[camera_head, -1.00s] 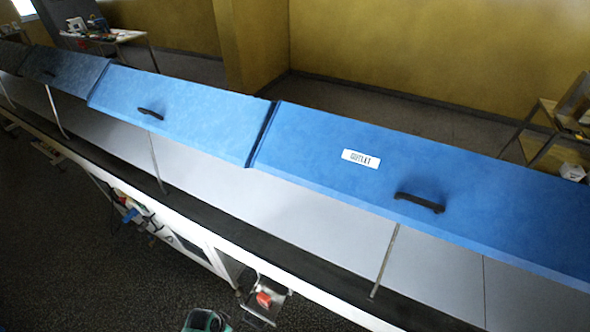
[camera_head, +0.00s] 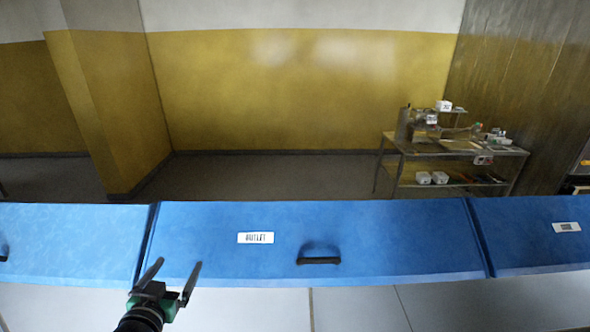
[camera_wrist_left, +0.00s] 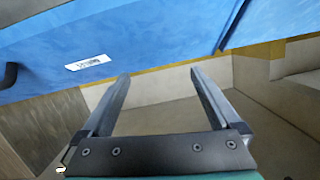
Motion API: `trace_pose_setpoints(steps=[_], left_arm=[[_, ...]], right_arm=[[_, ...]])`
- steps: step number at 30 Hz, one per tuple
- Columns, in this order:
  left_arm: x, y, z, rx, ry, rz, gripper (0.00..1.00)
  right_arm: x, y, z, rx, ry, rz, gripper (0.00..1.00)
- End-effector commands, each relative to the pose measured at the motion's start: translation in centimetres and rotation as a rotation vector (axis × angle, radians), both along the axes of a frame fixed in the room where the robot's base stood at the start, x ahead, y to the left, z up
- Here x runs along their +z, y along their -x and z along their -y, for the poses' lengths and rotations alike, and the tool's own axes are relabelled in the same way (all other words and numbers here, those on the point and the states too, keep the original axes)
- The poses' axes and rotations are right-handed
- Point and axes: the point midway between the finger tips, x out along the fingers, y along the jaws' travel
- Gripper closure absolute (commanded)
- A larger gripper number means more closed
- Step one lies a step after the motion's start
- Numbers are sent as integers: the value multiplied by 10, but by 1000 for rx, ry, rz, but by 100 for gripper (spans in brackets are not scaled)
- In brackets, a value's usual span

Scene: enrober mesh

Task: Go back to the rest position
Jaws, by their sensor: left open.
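My left gripper (camera_head: 172,270) is open and empty in the head view, at the lower left in front of the blue hood panel (camera_head: 380,235). Its two dark fingers point up and stand apart. The left wrist view also shows the open fingers (camera_wrist_left: 158,82) with nothing between them. The blue panel fills the top of that view. My right gripper is in neither current view.
The panel carries a white outlet label (camera_head: 256,238) and a black handle (camera_head: 318,261). Another blue panel (camera_head: 530,230) adjoins on the right. A metal table (camera_head: 450,148) with equipment stands behind, near the yellow wall (camera_head: 300,100).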

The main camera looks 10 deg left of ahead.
Motion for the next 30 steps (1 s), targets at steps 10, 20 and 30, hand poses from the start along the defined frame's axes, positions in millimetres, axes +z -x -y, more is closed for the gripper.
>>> trace_pose_setpoints(steps=[10, 20, 30], left_arm=[[293, 71, 88, -140, 21, 643, 3], [421, 189, 128, -245, 84, 1044, 3], [388, 194, 129, -249, 87, 1058, 3]], right_arm=[[20, 0, 0, 0, 0, 0, 50], [28, 0, 0, 0, 0, 0, 50], [-8, 0, 0, 0, 0, 0, 50]])
